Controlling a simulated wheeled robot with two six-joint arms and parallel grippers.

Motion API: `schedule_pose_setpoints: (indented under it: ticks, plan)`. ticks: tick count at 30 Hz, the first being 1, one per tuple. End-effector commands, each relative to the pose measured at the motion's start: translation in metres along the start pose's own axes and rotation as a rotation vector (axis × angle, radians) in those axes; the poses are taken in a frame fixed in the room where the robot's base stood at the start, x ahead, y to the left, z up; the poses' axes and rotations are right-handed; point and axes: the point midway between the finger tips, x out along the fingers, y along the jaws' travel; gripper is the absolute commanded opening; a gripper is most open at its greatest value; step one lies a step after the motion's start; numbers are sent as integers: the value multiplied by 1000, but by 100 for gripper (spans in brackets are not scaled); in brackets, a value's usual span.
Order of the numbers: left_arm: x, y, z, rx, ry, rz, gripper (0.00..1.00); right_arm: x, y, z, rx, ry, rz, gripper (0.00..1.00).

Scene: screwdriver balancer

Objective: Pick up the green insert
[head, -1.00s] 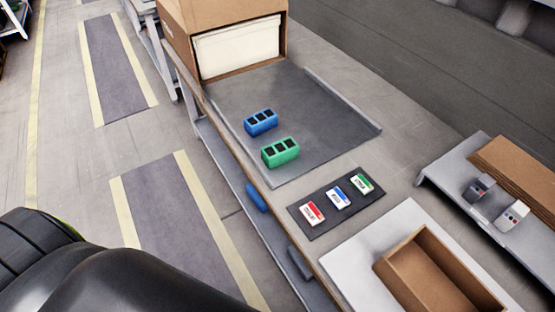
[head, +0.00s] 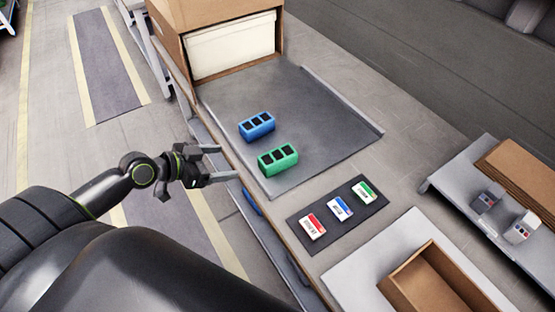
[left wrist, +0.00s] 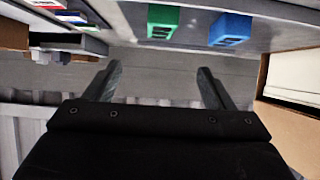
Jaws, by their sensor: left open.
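The green insert (head: 278,160) is a block with several dark square openings. It sits on the grey metal tray (head: 315,150), near its front left corner. It also shows at the top of the left wrist view (left wrist: 163,21). A similar blue insert (head: 257,127) sits just behind it, and in the left wrist view (left wrist: 230,29) it is to the right of the green one. My left gripper (head: 218,163) is open and empty, left of the table edge and apart from the green insert. Its two fingers (left wrist: 157,82) show spread in the left wrist view. My right gripper is not in view.
A dark mat (head: 322,238) holds red, blue and green labelled cards. An open cardboard box (head: 440,280) is at the front right. A larger carton (head: 232,50) stands at the back. A side shelf (head: 470,200) holds two small devices. The tray's right side is clear.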

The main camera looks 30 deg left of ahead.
Motion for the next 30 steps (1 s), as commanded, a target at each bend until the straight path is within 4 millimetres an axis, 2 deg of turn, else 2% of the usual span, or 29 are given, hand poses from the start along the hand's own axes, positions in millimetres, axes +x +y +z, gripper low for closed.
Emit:
schedule_pose_setpoints:
  ticks: [11, 21, 25, 30]
  plan:
    - [47, 1, -3, -6, 6, 0, 76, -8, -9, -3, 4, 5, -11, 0]
    - [100, 0, -3, -5, 4, 0, 76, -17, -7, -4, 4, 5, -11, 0]
    - [114, 0, -2, -4, 3, -1, 76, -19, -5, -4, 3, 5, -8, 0]
    - [122, 0, -2, -2, 2, -1, 76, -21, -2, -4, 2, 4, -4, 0]
